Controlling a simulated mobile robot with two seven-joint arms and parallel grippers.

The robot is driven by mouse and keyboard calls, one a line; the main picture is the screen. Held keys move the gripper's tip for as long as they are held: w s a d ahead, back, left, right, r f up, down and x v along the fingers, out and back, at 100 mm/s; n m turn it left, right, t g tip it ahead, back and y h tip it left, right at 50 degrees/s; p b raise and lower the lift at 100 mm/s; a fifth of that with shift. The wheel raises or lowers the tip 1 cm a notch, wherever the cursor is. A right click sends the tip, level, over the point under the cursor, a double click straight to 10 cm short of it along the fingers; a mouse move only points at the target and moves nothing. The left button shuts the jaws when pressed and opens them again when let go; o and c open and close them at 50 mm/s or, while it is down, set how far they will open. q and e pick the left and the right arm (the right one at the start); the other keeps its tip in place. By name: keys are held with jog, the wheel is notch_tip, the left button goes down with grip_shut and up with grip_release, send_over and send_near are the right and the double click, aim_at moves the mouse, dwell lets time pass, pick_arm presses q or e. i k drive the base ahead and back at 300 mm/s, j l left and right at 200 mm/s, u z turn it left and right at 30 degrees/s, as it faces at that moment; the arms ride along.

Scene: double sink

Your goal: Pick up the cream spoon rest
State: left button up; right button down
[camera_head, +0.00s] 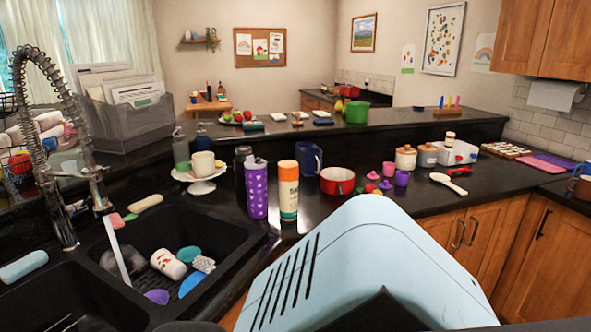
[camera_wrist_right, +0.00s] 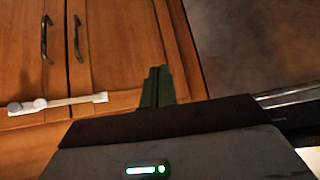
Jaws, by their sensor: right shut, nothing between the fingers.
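The cream spoon rest (camera_head: 449,183) lies on the dark counter right of the middle in the head view. It is spoon-shaped, with a round end and a longer flat part. Nothing touches it. My right gripper (camera_wrist_right: 157,88) shows in the right wrist view, its fingers together and empty, in front of wooden cabinet doors. The spoon rest is not in that view. Neither gripper shows in the head view, and my left gripper is in no view.
A red pot (camera_head: 337,181) is farther left. The sink (camera_head: 205,240) holds several items.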

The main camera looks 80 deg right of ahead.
aim_at(443, 179)
jog(key=z, duration=3.05)
